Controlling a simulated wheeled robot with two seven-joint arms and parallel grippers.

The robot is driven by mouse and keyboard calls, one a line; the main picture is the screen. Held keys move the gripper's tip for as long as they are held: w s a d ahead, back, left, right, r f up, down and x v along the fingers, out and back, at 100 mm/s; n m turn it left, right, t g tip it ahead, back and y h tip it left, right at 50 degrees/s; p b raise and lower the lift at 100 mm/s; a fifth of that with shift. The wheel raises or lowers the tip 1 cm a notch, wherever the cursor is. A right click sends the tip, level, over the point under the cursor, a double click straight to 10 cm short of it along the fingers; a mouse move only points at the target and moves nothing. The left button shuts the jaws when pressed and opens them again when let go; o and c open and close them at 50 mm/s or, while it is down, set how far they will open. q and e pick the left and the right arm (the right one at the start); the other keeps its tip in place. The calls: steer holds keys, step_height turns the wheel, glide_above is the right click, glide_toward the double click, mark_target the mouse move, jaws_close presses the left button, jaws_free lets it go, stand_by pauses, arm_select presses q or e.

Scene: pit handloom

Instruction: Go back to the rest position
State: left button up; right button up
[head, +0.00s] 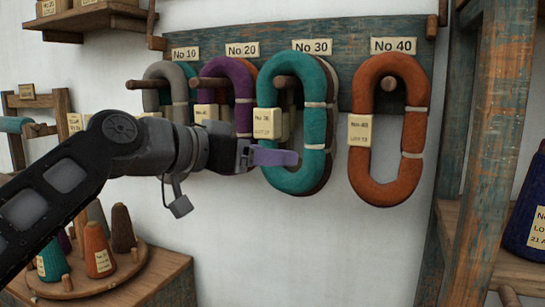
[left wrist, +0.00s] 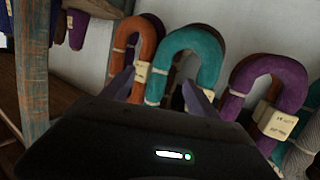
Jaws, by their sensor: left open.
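My left gripper (head: 275,157) comes in from the left in the head view, its fingers in front of the lower left side of the teal yarn hank (head: 318,128) under the No 30 sign. In the left wrist view the gripper (left wrist: 160,95) has its two fingers apart, with the teal hank (left wrist: 195,42) beyond them. I see nothing held between them. I cannot tell whether a finger touches the hank. A darker hank hangs partly hidden behind the teal one. My right gripper is in neither view.
An orange hank (head: 363,165) hangs under No 40, a purple one (head: 243,88) under No 20 and a grey one (head: 155,72) under No 10. A round stand (head: 110,285) with several yarn cones is below my arm. A wooden post (head: 492,150) stands at right.

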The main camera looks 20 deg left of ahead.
arm_select(q)
steer(key=shift+w+f, duration=0.1)
